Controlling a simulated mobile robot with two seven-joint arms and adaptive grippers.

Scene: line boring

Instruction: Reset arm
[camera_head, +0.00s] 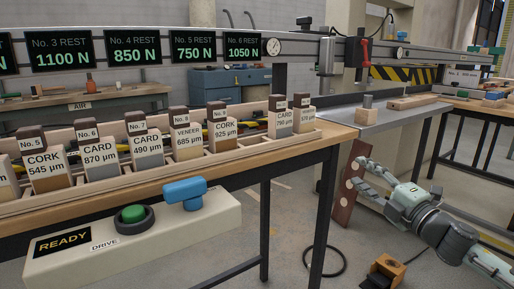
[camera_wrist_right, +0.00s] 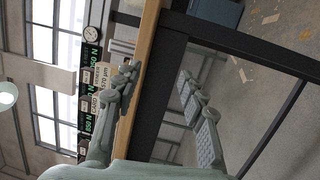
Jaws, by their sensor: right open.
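My right gripper (camera_head: 368,176) is at the right of the head view, beyond the right end of the wooden bench (camera_head: 335,133) and lower than its top. Its two fingers are spread apart with nothing between them. In the right wrist view the gripper (camera_wrist_right: 160,80) also shows spread fingers, with the bench edge and dark frame behind them. A brown board with pale round spots (camera_head: 346,190) stands behind the fingertips in the head view; I cannot tell whether they touch it. My left gripper is in neither view.
A control box (camera_head: 130,240) with a green button (camera_head: 132,214) and blue lever (camera_head: 185,192) fronts the bench. Labelled blocks, including the No. 5 block (camera_head: 43,165), stand in a wooden rack. A small orange-brown box (camera_head: 386,270) is on the floor, right.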

